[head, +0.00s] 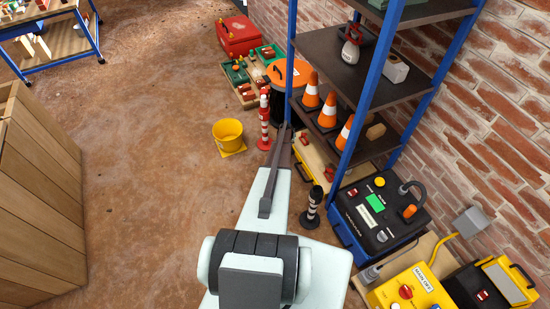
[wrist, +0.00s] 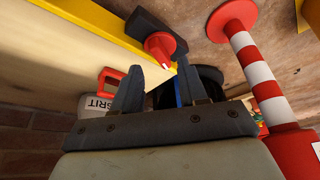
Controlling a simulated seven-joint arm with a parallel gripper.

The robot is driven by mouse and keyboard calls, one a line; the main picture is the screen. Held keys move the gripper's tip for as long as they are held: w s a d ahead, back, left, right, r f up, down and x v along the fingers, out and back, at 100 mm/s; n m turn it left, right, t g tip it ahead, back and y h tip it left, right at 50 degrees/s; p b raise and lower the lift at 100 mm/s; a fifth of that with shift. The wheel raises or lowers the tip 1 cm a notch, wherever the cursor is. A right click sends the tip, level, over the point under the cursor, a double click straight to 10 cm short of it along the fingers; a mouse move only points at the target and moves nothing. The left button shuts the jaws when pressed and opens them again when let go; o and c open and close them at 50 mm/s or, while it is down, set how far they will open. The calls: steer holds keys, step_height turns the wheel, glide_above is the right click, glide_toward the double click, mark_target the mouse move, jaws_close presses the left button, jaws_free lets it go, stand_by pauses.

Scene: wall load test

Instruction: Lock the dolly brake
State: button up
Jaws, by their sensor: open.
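In the wrist view, a low dolly with a pale wooden deck and yellow edge (wrist: 98,15) runs across the upper left. At its corner is a dark block with a red pedal-like part (wrist: 160,46), which looks like the brake. My gripper (wrist: 160,80) is open and empty, its two dark fingers apart. The red part shows just beyond and between the fingertips, and I cannot tell whether they touch. In the head view, the dolly's pale deck (head: 314,168) shows under the blue shelf, beside my arm; the brake and fingertips are not clear there.
A red-and-white striped post (head: 264,118) stands close to the gripper, also filling the right of the wrist view (wrist: 262,75). A blue-framed shelf (head: 366,85) holds traffic cones. A yellow bucket (head: 228,132) stands left, and a black-and-white post (head: 312,205) right. Open floor lies left.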

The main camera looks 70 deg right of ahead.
steer(key=v, duration=0.9)
steer(key=s+a+g+y, duration=0.2)
steer(key=s+a+y, duration=0.25)
steer(key=a, duration=0.75)
steer(key=w+a+r+n+g+y, duration=0.1)
steer(key=w+a+r, duration=0.3)
steer(key=w+a, duration=0.1)
steer(key=shift+a+n, duration=0.4)
steer(key=shift+a, duration=0.4)
